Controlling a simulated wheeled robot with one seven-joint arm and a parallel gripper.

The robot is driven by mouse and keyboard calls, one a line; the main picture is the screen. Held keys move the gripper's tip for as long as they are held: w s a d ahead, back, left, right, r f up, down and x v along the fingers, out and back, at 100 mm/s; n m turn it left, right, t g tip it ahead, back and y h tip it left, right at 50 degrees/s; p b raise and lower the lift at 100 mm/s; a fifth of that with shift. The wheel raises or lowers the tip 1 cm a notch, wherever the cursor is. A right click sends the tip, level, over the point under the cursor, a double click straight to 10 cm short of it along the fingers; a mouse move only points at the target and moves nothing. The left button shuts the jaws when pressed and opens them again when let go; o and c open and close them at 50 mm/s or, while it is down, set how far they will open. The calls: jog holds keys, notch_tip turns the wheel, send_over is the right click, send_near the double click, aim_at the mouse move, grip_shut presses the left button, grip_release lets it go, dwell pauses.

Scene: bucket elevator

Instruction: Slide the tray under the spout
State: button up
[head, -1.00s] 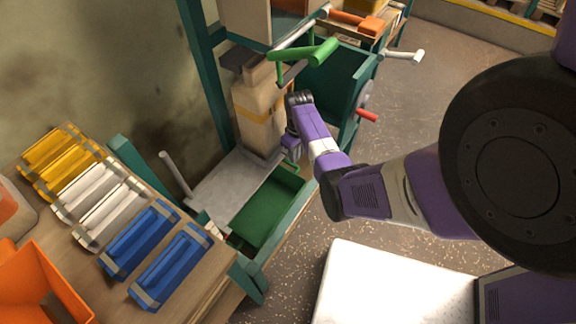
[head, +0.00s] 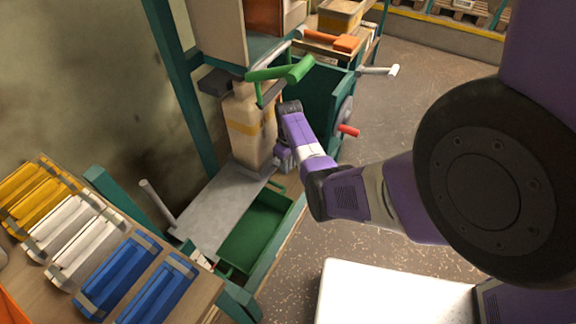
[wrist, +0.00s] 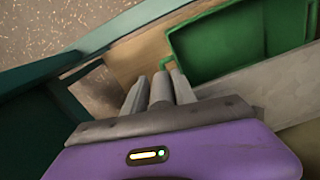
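The green tray (head: 255,235) lies beside a grey metal plate (head: 215,210) at the foot of the teal frame. It looks empty. A thin green handle rises at its far end. My gripper (head: 284,160) is low by that end, partly hidden by my wrist in the head view. In the wrist view my grey fingers (wrist: 160,90) point at the tray (wrist: 235,45), with its handle (wrist: 166,62) right at the fingertips. The fingers are close together; I cannot tell whether they grip the handle. I cannot clearly make out the spout.
A beige sack-like body with a yellow band (head: 252,130) stands at the plate's far end. A green lever (head: 282,72) is above it. A red-handled crank (head: 348,131) is to the right. A bench (head: 205,300) with yellow, white and blue parts is at left. Open floor lies right.

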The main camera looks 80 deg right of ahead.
jog(key=o, duration=0.3)
jog(key=shift+d, duration=0.2)
jog(key=shift+a, duration=0.1)
